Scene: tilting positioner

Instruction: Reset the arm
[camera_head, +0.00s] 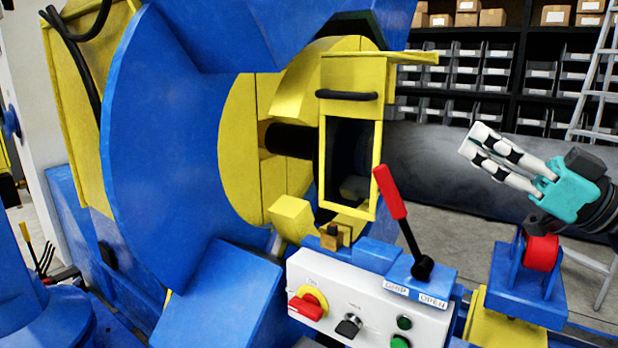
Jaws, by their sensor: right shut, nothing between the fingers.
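My right gripper (477,145), with white and black fingers on a teal body, comes in from the right edge. It is shut and empty, pointing left in free space above the control box. The positioner (165,130) is a large blue machine with a yellow chuck (240,150) on its face. A yellow frame with a black handle (347,96) stands at the chuck. A lever with a red grip (389,192) rises from the control box, tilted to the left, apart from the gripper. My left gripper is not in view.
The white control box (340,290) carries a red-and-yellow switch (309,302), a black knob (349,325) and green buttons (400,342). A blue bracket with a red roller (541,252) stands below my right gripper. Shelves with bins (470,75) and a ladder (597,80) stand behind.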

